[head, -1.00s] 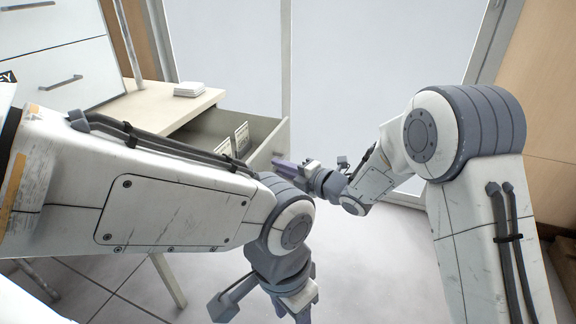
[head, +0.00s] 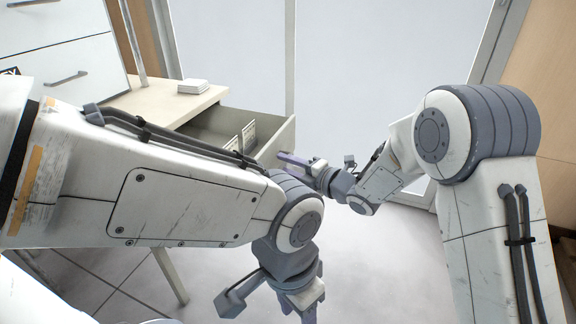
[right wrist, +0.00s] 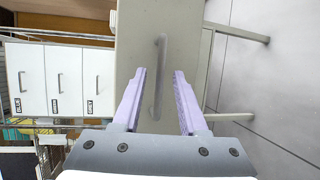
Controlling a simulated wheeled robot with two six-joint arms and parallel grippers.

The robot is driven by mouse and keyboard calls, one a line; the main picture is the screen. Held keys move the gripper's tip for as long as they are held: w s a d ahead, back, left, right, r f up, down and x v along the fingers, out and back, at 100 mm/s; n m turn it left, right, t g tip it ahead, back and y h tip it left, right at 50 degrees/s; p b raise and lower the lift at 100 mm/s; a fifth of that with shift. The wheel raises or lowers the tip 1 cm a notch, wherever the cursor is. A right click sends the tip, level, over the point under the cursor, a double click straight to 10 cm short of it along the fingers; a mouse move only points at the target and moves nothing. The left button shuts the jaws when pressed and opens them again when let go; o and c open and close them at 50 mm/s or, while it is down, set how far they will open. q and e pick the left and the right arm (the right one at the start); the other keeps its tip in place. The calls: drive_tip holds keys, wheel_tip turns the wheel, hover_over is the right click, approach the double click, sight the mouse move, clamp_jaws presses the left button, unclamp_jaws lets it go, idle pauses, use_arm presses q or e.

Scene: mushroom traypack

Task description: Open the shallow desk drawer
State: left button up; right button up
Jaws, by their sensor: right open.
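The shallow desk drawer (head: 278,140) stands pulled out from under the pale desktop (head: 150,100) in the head view. Its front panel (right wrist: 190,40) fills the middle of the right wrist view, with a grey bar handle (right wrist: 160,60) on it. My right gripper (head: 284,157) is open at the drawer front. In the right wrist view its two purple fingers (right wrist: 159,72) lie on either side of the handle; I cannot tell whether they touch it. My left gripper (head: 308,308) hangs low at the bottom of the head view, apart from the drawer, its fingertips mostly hidden.
White-fronted drawers (head: 62,65) stand at the upper left. A small white stack (head: 193,86) lies on the desktop near its corner. White cards (head: 248,135) stand inside the drawer. My left arm hides part of the desk. The floor (head: 390,270) in front is clear.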

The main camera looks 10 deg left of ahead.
drive_tip(key=p+v, duration=0.2)
drive_tip(key=v, duration=0.8)
drive_tip(key=shift+s, duration=0.15)
drive_tip(key=shift+d+r, duration=0.1)
drive_tip(key=shift+d, duration=0.05)
